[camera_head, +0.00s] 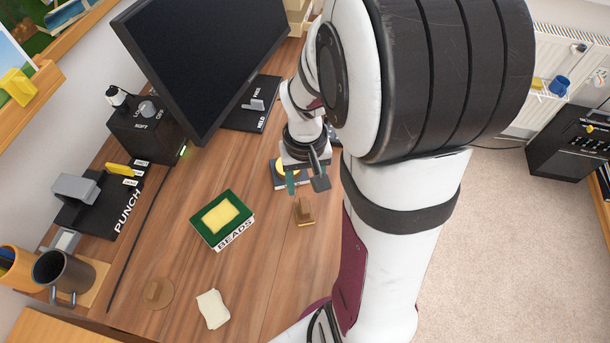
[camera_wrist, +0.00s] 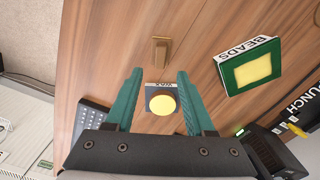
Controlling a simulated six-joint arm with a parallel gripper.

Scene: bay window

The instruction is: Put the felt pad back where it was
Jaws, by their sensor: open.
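A flat cream piece with uneven edges (camera_head: 213,309) lies on the desk near its front edge. It may be the felt pad, but I cannot tell for sure. My gripper (camera_head: 306,187) is well away from it, over the desk near the monitor. In the wrist view my gripper (camera_wrist: 159,75) has its teal fingers apart with nothing held. A small dark box marked WAX with a round yellow top (camera_wrist: 161,103) shows between the fingers, below them. In the head view the WAX box (camera_head: 279,172) is partly hidden by the gripper.
A green BEADS tray (camera_head: 200,225) stands mid-desk. A brown block (camera_head: 304,212) is near my gripper. A mug (camera_head: 62,275), a punch (camera_head: 88,208) and the monitor (camera_head: 205,55) line the left and back.

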